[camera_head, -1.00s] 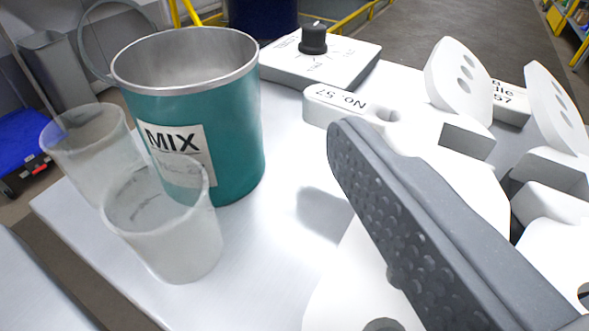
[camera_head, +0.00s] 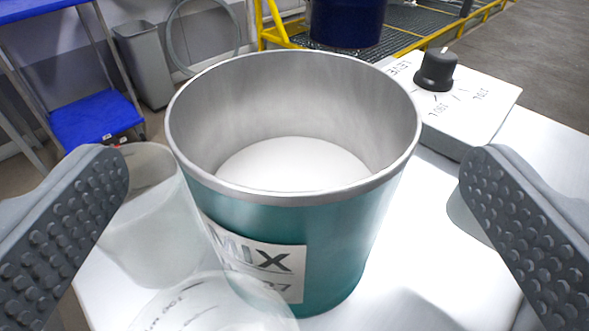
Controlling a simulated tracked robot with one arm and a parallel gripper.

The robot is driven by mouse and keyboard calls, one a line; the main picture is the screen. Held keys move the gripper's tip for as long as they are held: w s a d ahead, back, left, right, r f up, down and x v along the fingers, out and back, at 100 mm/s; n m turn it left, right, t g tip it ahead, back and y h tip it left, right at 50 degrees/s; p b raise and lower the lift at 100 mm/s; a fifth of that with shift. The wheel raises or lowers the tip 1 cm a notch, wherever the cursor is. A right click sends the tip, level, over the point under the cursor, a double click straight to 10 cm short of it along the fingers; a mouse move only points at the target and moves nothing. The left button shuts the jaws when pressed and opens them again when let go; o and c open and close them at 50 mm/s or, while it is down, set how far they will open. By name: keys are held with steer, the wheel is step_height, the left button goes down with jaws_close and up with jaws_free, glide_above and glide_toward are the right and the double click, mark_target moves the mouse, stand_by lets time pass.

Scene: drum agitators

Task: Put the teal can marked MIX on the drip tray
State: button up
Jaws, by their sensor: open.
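The teal can marked MIX (camera_head: 345,245) stands upright on a light metal table, with an open silver rim and a pale bottom or contents inside. Its white label faces me, and a cup partly covers the label's lower left. My gripper (camera_head: 295,195) is open, with one dark studded finger at the left and one at the right. The can lies between and beyond the fingers, with a visible gap on the right. I cannot tell whether the left finger touches the cup beside it. I cannot make out the drip tray in this view.
Two translucent cups stand close to the can, one at its left (camera_head: 150,235) and one in front (camera_head: 215,310). A white control box (camera_head: 465,110) with a black knob sits behind right. Bare tabletop (camera_head: 440,270) shows at the right. A dark blue drum (camera_head: 345,22) stands beyond.

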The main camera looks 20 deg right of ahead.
mark_target(294, 81)
steer(key=shift+x, duration=2.6)
steer(key=c, duration=1.3)
steer(key=shift+r, duration=0.25)
steer(key=shift+c, duration=0.2)
